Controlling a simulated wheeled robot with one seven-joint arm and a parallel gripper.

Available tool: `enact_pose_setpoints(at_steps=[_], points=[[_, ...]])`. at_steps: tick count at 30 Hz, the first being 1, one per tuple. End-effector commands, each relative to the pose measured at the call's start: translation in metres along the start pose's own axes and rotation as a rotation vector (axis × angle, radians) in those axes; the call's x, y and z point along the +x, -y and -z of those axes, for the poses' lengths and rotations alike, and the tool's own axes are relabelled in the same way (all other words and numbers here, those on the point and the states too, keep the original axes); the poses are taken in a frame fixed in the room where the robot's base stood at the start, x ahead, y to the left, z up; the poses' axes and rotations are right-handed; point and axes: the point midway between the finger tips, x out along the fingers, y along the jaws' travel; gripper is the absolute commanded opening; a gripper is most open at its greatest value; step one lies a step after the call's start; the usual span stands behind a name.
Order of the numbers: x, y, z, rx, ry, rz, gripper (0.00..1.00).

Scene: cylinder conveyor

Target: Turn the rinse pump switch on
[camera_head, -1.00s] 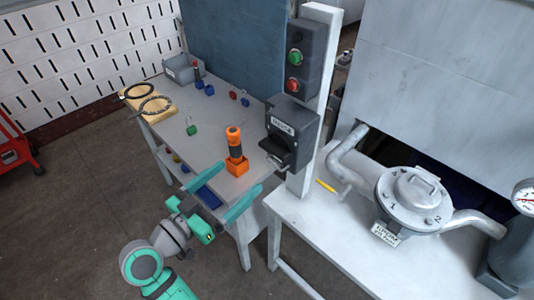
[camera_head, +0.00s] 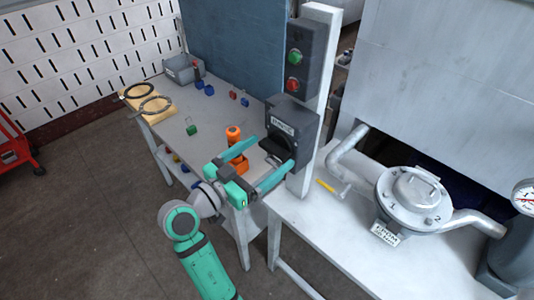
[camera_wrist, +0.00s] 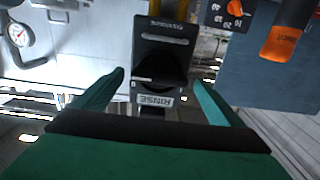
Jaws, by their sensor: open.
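The rinse pump switch (camera_head: 298,122) is a dark grey box with a white label and a black handle, mounted on the white post below a button box. My gripper (camera_head: 273,152) is open, in front of the lower part of the switch, one finger to each side. In the wrist view my gripper (camera_wrist: 158,76) has nothing between its fingers that I can see clamped. Contact with the handle cannot be told.
A button box (camera_head: 297,62) with green and red buttons sits above the switch. An orange tool (camera_head: 233,134) stands on the grey table behind my gripper. A valve (camera_head: 412,200) with pipes occupies the white bench at right. Open floor lies left.

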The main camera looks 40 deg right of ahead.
Motion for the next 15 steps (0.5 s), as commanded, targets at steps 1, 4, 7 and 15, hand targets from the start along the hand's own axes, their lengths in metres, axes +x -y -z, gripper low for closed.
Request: enact_pose_setpoints(at_steps=[1, 4, 7, 15], points=[[0.0034, -0.0007, 0.0000, 0.000, 0.000, -0.002, 0.91], [0.0068, -0.0011, -0.0002, 0.000, 0.001, -0.003, 0.91], [0.0078, -0.0015, -0.0002, 0.000, 0.001, -0.003, 0.91], [0.0076, -0.0017, -0.0001, 0.000, 0.001, -0.004, 0.60]])
